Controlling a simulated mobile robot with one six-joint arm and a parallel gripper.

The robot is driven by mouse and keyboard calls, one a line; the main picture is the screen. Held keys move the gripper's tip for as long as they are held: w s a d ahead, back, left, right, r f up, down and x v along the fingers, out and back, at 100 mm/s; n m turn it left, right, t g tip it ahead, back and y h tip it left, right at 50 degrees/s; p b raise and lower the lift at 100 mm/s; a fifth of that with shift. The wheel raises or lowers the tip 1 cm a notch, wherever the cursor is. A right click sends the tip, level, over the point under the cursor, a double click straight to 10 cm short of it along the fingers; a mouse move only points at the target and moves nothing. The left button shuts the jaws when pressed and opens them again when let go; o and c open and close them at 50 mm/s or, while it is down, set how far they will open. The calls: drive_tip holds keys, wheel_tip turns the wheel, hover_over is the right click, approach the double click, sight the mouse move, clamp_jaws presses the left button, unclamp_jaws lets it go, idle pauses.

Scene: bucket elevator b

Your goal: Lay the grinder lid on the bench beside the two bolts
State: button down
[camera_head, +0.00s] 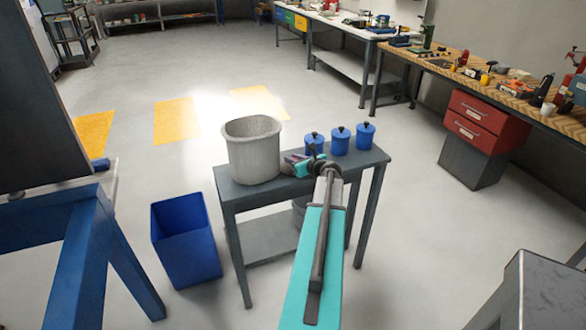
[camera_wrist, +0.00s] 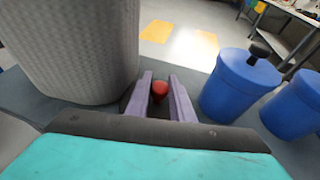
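My gripper (camera_wrist: 160,77) reaches over a small dark bench (camera_head: 237,193), between a grey ribbed bucket and a row of blue lidded jars. In the wrist view its two lavender fingers are apart. A small rounded red thing (camera_wrist: 159,91) shows in the gap, with space on both sides; I cannot tell what it is or how far beyond the fingers it lies. In the head view my gripper (camera_head: 293,165) is small and partly hidden by my wrist. I cannot make out a grinder lid or two bolts in either view.
The grey bucket (camera_head: 252,150) stands close on the gripper's left. Three blue jars (camera_head: 340,141) with black knobs stand on its right. A blue bin (camera_head: 186,240) is on the floor at left. A wooden workbench (camera_head: 500,85) with tools and red drawers (camera_head: 478,120) is at right.

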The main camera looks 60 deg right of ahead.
drive_tip(key=shift+r, duration=0.1)
idle(0.3)
drive_tip(key=shift+s+d+r+b, duration=0.2)
drive_tip(key=shift+r+b, duration=0.1)
drive_tip(key=shift+b, duration=0.1)
wheel_tip(320, 180, up, 10)
drive_tip(key=r+b, duration=0.1)
drive_tip(key=s+d+b, duration=0.4)
drive_tip(key=s+d, duration=0.7)
drive_tip(key=s, duration=0.4)
drive_tip(key=shift+s+d+f, duration=0.15)
drive_tip(key=shift+s+d, duration=0.15)
idle(0.4)
